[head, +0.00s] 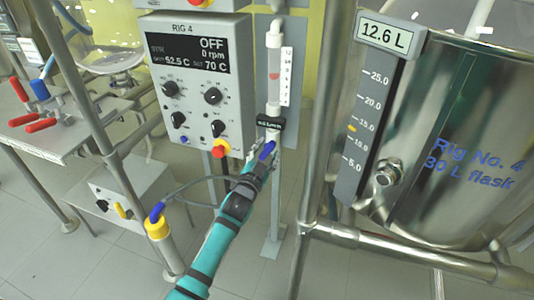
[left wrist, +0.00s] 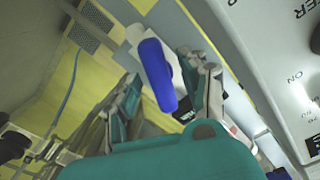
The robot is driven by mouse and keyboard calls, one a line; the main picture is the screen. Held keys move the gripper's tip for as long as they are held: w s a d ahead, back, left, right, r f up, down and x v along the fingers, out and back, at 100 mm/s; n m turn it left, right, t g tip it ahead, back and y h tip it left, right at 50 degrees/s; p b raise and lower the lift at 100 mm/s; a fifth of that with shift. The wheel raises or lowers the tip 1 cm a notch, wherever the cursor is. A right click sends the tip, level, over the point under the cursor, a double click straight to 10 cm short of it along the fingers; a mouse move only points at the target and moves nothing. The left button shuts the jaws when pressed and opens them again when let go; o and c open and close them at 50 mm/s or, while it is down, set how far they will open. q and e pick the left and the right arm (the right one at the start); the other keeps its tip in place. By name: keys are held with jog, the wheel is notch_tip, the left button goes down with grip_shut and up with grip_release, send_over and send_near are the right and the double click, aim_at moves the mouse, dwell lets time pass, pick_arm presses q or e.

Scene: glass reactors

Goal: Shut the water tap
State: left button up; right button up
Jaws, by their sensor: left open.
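The water tap shows as a blue lever handle (head: 267,150) under a dark label (head: 270,122) at the foot of the flow meter (head: 274,75). The label's text is too small to read surely. My left gripper (head: 262,165) is at this handle, reaching up from below, and partly hides the tap's body. In the left wrist view the blue handle (left wrist: 157,75) appears between the two open fingers of my left gripper (left wrist: 163,85). I cannot tell whether either finger touches it. My right gripper is not in view.
The Rig 4 control box (head: 195,85), with knobs and a red button (head: 221,148), stands just left of the tap. A steel 30 L flask (head: 460,130) and its tube frame (head: 325,130) stand right.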

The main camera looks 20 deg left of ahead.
pick_arm(q)
jog(key=shift+w, duration=0.35)
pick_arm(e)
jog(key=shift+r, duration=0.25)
pick_arm(q)
grip_shut()
